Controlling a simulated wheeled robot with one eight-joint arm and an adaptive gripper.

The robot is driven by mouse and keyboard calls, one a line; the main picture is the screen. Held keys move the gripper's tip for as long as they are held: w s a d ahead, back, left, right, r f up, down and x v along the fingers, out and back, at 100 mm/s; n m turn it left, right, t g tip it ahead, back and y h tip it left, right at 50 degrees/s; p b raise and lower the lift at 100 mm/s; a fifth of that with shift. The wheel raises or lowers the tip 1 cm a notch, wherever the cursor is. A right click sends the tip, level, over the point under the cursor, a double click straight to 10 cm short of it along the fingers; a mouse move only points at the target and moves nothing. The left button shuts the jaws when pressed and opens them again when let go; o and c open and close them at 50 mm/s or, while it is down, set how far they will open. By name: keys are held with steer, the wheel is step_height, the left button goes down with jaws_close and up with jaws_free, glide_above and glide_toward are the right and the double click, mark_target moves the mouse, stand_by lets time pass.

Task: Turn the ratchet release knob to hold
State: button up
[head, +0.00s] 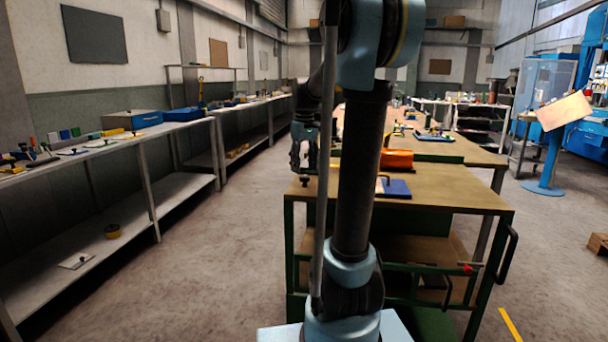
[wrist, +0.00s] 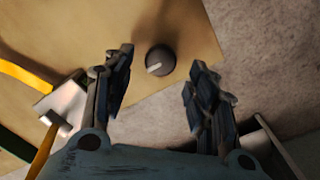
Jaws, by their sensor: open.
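A dark round knob (wrist: 161,58) with a pale pointer mark sits near the corner of the wooden bench top. The mark points to the lower left in the wrist view. In the head view the knob (head: 304,180) is small, at the bench's left edge. My gripper (head: 304,162) hangs above it, pointing down. In the wrist view my gripper (wrist: 160,74) is open, with one finger on each side of the knob's line and nothing between them. The knob appears just past the fingertips, apart from both. No hold label is readable.
The green-framed bench (head: 455,190) carries an orange object (head: 398,159) and a blue item (head: 398,188) to the right. A long shelf bench (head: 110,150) with tools runs along the left wall. Grey floor (head: 225,240) lies free between them.

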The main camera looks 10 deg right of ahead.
mark_target(305, 176)
step_height(305, 176, up, 8)
steer(key=shift+r, duration=0.15)
stand_by(0.5)
steer(key=s+f+m+t, duration=0.2)
steer(key=s+f+m, duration=0.2)
steer(key=s+f, duration=2.2)
steer(key=s, duration=0.3)
steer(key=shift+f+m, duration=0.4)
steer(key=shift+s, duration=0.1)
steer(key=shift+w+f, duration=0.2)
steer(key=shift+w, duration=0.25)
steer(key=shift+c, duration=0.4)
